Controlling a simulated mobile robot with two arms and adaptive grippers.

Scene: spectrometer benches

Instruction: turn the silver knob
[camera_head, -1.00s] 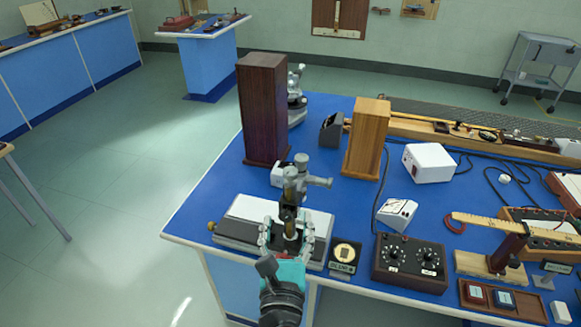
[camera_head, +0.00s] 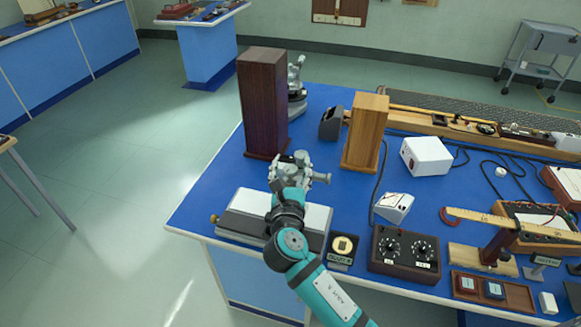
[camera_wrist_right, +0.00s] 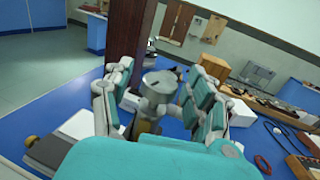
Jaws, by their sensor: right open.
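A grey metal instrument stands on the white-topped base (camera_head: 248,214) at the left front of the blue bench. Its round silver top, which looks like the silver knob (camera_wrist_right: 161,82), shows in the right wrist view between my fingers. My right gripper (camera_wrist_right: 160,98) is open, with one teal-padded finger on each side of that top. I cannot tell whether either finger touches it. In the head view my right gripper (camera_head: 290,170) and wrist cover much of the instrument. A grey tube (camera_head: 318,178) sticks out to the right. My left gripper is not in view.
A tall dark wooden box (camera_head: 263,105) and a lighter wooden box (camera_head: 365,132) stand behind the instrument. A brass knob (camera_head: 214,218) sits on the base's left end.

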